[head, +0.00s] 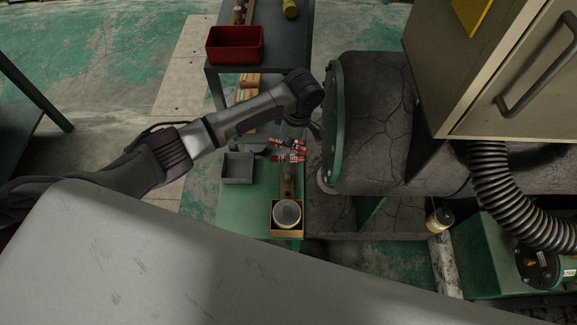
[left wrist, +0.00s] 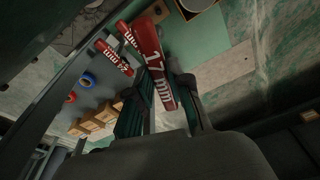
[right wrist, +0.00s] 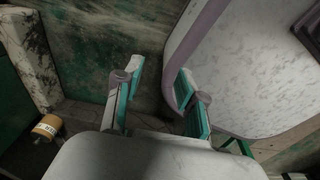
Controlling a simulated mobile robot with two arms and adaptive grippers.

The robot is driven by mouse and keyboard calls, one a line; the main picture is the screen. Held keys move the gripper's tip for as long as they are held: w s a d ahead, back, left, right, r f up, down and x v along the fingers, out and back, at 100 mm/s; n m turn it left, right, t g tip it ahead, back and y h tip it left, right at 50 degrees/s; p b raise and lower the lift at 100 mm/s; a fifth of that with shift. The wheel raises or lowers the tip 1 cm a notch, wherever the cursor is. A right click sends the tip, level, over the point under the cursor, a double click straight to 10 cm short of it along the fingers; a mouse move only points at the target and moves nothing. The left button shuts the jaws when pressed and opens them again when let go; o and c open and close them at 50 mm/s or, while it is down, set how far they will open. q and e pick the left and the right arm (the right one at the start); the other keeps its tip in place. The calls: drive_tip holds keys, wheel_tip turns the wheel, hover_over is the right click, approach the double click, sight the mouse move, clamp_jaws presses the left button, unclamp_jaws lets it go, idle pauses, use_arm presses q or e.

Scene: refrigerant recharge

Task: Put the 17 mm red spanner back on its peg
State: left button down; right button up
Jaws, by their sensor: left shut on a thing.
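In the left wrist view the 17 mm red spanner (left wrist: 152,62), with white lettering, lies between the fingers of my left gripper (left wrist: 162,95), which is shut on it. A 24 mm red spanner (left wrist: 114,58) and another red spanner (left wrist: 127,36) are close beside it, apart from the fingers. In the head view several red spanners (head: 288,157) show below my left gripper (head: 306,124); which is the 17 mm one is too small to tell. I cannot make out the peg. My right gripper (right wrist: 155,88) is open and empty in the right wrist view.
A grey bin (head: 238,180) and a wooden box (head: 273,230) holding a round canister (head: 287,213) are near the spanners. A green flange (head: 335,125) on a dark tank stands close right of my left gripper. A red bin (head: 235,59) is farther back.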

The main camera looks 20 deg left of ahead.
sight(288, 169)
use_arm(q)
drive_tip(key=f+n, duration=0.1)
drive_tip(key=f, duration=0.3)
drive_tip(key=f+n+b, duration=0.1)
drive_tip(key=f, duration=0.1)
drive_tip(key=shift+s+d+f+n, duration=0.1)
drive_tip(key=shift+s+f+n, duration=0.15)
drive_tip(key=shift+s+n, duration=0.05)
wheel_tip(288, 169, down, 2)
drive_tip(key=shift+s+f+n+b, duration=0.1)
drive_tip(key=shift+s+n+b, duration=0.05)
drive_tip(key=shift+n+b, duration=0.35)
drive_tip(key=shift+f+b, duration=0.25)
drive_tip(key=shift+b, duration=0.05)
wheel_tip(288, 169, down, 3)
drive_tip(key=b, duration=0.4)
drive_tip(key=shift+f, duration=0.15)
drive_tip(key=shift+f+b, duration=0.35)
drive_tip(key=shift+b, duration=0.25)
use_arm(e)
wheel_tip(288, 169, down, 8)
drive_tip(key=w+a, duration=0.1)
drive_tip(key=shift+f, duration=0.25)
